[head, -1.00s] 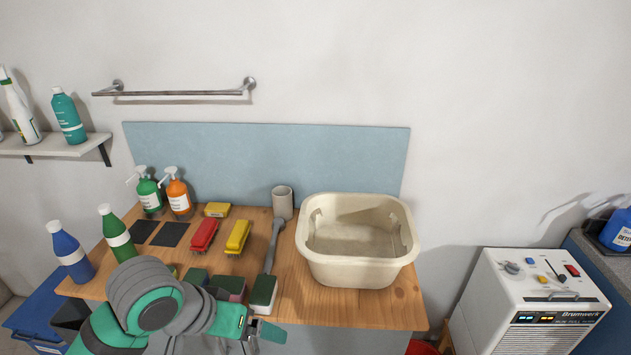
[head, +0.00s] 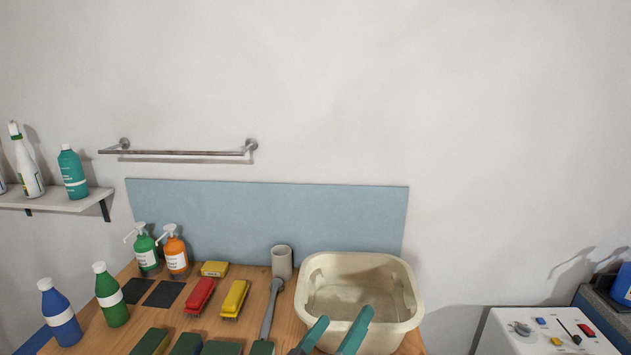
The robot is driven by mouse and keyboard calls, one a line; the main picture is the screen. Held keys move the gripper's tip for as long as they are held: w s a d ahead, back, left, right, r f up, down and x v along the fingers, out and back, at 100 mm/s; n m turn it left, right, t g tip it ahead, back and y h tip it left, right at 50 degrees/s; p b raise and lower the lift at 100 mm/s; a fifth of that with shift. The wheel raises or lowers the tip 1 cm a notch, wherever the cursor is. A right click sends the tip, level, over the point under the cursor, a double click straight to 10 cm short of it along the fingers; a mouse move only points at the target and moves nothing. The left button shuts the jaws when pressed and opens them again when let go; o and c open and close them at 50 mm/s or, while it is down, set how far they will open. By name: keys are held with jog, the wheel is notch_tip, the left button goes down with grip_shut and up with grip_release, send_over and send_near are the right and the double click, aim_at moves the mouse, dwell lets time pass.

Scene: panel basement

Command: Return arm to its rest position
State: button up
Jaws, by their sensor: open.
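My gripper (head: 338,334) shows at the bottom edge of the head view, its two teal fingers apart and nothing between them. The fingers point up and to the right, in front of the near wall of the beige basin (head: 409,322). I cannot tell whether they touch it. The rest of my arm is below the picture.
The wooden counter (head: 255,300) holds the basin, a grey long-handled brush (head: 271,307), red (head: 200,296) and yellow (head: 234,299) brushes, a cup (head: 282,262) and several bottles. A white appliance (head: 510,335) stands right.

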jog(key=s+f+n+t+y, duration=0.1)
jog(key=s+f+n+y, duration=0.3)
jog(key=s+f, duration=0.55)
jog(key=s+f+n+y, duration=0.3)
jog(key=s+f+y, duration=0.3)
jog(key=f, duration=0.6)
jog(key=s+a+f+m, duration=0.1)
jog(key=s+m, duration=0.2)
jog(key=s, duration=0.4)
jog(key=s+a+f+m+g, duration=0.1)
jog(key=s+a+f+m, duration=0.1)
jog(key=s, duration=0.6)
jog(key=s+a+f+m, duration=0.1)
jog(key=s+m, duration=0.2)
jog(key=s, duration=0.4)
jog(key=shift+s+a+f+m+g, duration=0.3)
jog(key=shift+a+f+m, duration=0.05)
jog(key=shift+m, duration=0.05)
